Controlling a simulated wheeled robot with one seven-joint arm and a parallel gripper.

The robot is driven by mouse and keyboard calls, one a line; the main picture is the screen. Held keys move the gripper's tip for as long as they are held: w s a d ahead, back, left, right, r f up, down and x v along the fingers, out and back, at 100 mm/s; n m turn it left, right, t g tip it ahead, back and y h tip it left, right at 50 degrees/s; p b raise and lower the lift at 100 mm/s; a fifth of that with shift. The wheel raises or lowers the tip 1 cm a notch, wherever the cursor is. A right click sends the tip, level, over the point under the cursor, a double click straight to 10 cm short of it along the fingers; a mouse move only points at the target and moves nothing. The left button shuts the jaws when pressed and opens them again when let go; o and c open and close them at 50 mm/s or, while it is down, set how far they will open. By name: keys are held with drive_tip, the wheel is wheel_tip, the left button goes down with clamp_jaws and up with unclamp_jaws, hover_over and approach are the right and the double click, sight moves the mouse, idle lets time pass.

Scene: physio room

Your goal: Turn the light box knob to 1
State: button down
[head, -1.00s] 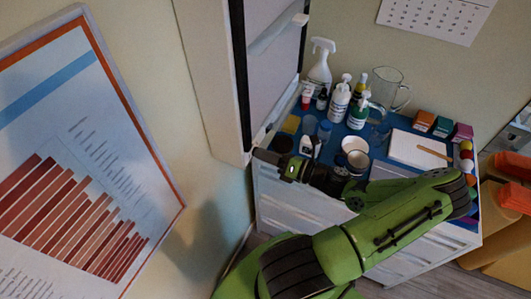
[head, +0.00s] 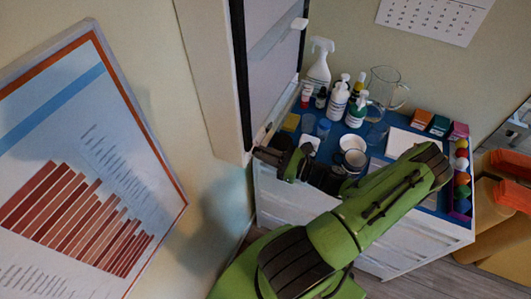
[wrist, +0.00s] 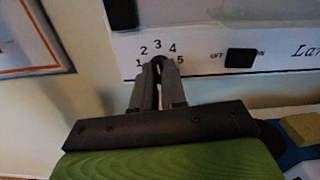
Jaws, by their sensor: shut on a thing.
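The light box (head: 212,84) is a pale panel on the wall in the head view; its white front (wrist: 205,48) fills the top of the wrist view. Printed numbers 1 to 5 arc around the knob (wrist: 158,68), which is dark and mostly hidden by my fingers. My gripper (wrist: 158,64) is shut on the knob, with its fingertips just below the 3, between the 1 and the 5. I cannot tell which number the knob points to. In the head view my gripper (head: 262,153) is at the light box's lower edge.
A black switch (wrist: 240,58) sits right of the dial. Below, a white cabinet with a blue top (head: 290,140) holds bottles, a glass jug (head: 385,90), cups and small boxes. A framed chart (head: 85,190) hangs on the left wall.

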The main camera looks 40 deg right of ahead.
drive_tip(key=shift+n+b, duration=2)
drive_tip(key=shift+n, duration=5.3)
drive_tip(key=c, duration=1.2)
unclamp_jaws()
drive_tip(key=v, duration=1.5)
drive_tip(key=shift+s+d, duration=0.1)
drive_tip(key=shift+s, duration=0.3)
